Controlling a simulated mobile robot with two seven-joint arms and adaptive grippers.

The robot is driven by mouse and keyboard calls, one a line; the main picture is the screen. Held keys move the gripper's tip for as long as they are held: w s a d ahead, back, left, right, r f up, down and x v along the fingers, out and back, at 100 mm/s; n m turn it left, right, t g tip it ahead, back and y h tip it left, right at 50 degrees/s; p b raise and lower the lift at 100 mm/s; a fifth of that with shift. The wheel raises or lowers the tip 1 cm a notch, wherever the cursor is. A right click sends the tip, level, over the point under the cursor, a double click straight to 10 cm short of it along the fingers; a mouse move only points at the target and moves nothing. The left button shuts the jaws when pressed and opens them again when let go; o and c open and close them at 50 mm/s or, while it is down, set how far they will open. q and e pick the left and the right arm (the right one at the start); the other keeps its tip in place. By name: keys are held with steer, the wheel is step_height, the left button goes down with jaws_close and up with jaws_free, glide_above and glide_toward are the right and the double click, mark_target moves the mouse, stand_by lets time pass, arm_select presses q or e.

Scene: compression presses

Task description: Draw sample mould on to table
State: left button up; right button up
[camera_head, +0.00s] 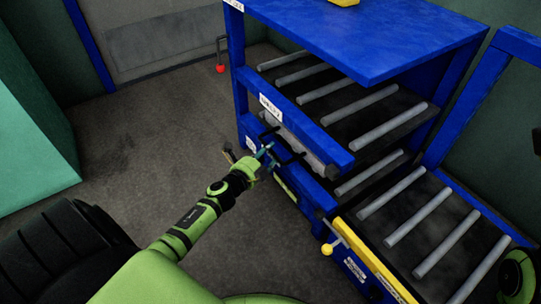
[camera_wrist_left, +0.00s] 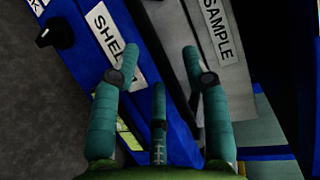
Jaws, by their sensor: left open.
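The sample mould (camera_head: 307,143) is a long pale grey block in the blue rack, just below a blue rail. In the left wrist view its grey face (camera_wrist_left: 222,75) carries a label reading SAMPLE. Black handle-like bars (camera_head: 291,152) stick out at its front. My left gripper (camera_head: 268,150) is at the rack's front, close to these bars. In the left wrist view its teal fingers (camera_wrist_left: 157,65) are spread apart, with nothing clearly held between them. Whether a finger touches the mould or a bar cannot be told. My right gripper is not in view.
The blue rack (camera_head: 370,45) has shelves of grey rollers. A blue-framed roller table (camera_head: 425,220) with a yellow front edge and a yellow knob (camera_head: 327,249) stands at the right. The rack's rail (camera_wrist_left: 112,45) carries a SHELF label. The grey floor (camera_head: 150,140) at left is mostly clear.

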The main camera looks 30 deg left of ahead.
arm_select(q)
steer(key=shift+w+f, duration=0.15)
steer(key=shift+w, duration=0.75)
jaws_close()
steer(key=shift+d, duration=0.1)
